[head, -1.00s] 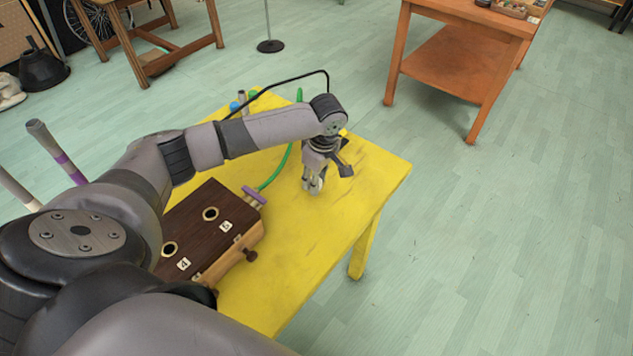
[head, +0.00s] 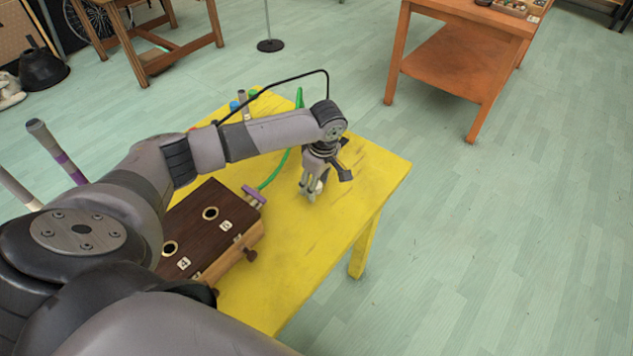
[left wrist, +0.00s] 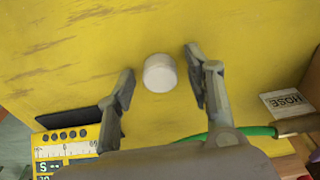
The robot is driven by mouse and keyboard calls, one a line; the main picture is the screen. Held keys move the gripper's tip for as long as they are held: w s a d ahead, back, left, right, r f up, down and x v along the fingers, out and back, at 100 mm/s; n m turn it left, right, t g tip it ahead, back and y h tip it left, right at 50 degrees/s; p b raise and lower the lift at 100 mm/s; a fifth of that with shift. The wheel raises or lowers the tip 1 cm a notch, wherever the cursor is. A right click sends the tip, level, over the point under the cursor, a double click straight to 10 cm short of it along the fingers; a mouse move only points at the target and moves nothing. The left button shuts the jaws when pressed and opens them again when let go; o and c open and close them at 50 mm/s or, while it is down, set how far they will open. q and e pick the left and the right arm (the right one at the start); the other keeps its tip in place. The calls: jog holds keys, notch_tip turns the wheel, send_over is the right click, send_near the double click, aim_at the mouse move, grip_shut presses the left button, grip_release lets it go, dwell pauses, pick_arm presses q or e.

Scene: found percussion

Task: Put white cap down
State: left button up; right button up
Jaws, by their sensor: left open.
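The white cap (left wrist: 160,73) is on the yellow table (left wrist: 90,25) in the left wrist view. It lies between the two spread fingers of my left gripper (left wrist: 160,88), with a gap on both sides. In the head view my left gripper (head: 313,190) points down close over the yellow table (head: 350,190), and the cap is mostly hidden by the fingers there. My right gripper is in neither view.
A dark wooden box (head: 205,225) with round holes stands on the table left of the gripper. A green hose (head: 277,174) runs behind it; its label (left wrist: 287,103) shows at the right. Bare yellow tabletop surrounds the cap. An orange table (head: 455,60) stands apart.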

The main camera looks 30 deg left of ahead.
pick_arm(q)
jog(key=shift+r, duration=0.1)
notch_tip(320, 180, up, 12)
jog(key=d, duration=0.1)
jog(key=shift+d, duration=0.25)
dwell(0.4)
